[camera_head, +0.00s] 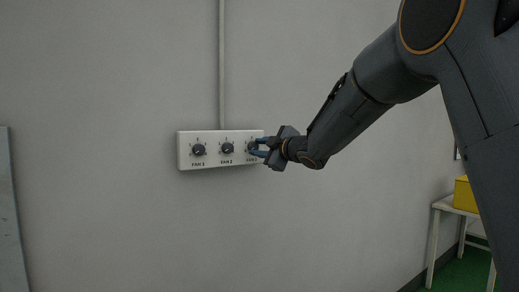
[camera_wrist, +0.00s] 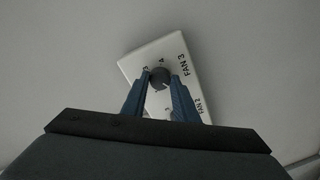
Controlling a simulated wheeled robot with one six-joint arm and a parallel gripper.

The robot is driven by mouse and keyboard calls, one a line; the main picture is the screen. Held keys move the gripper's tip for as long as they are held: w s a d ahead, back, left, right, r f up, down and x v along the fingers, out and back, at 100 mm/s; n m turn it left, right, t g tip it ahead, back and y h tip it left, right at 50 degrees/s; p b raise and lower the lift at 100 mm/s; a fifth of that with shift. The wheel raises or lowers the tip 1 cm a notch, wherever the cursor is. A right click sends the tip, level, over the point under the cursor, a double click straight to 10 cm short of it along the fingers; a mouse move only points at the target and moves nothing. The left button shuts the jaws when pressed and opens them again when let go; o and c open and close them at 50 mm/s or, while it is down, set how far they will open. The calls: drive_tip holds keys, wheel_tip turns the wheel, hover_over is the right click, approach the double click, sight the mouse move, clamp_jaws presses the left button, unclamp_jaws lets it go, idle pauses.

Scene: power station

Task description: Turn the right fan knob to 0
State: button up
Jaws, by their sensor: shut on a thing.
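A white fan panel (camera_head: 212,137) is fixed on the grey wall. It has three dark round knobs in a row, labelled FAN 1, FAN 2 and FAN 3. The left knob (camera_head: 198,150) and the middle knob (camera_head: 227,148) are free. The right knob (camera_wrist: 160,77), at FAN 3, is between the blue fingers of my gripper (camera_head: 257,147). In the wrist view my gripper (camera_wrist: 160,82) is shut on this knob, one finger on each side. The numbers 3 and 4 show beside the knob; the rest of its scale is partly hidden, and I cannot tell its exact setting.
A grey conduit (camera_head: 221,65) runs up the wall from the panel's top. A white table (camera_head: 445,206) with a yellow box (camera_head: 465,194) stands at the lower right. A grey panel edge (camera_head: 10,210) is at the far left. The wall around the fan panel is clear.

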drive_tip(key=o, duration=1.1)
drive_tip(key=shift+c, duration=0.2)
drive_tip(key=b+v, duration=0.1)
drive_tip(key=v, duration=0.7)
drive_tip(key=shift+f, duration=0.15)
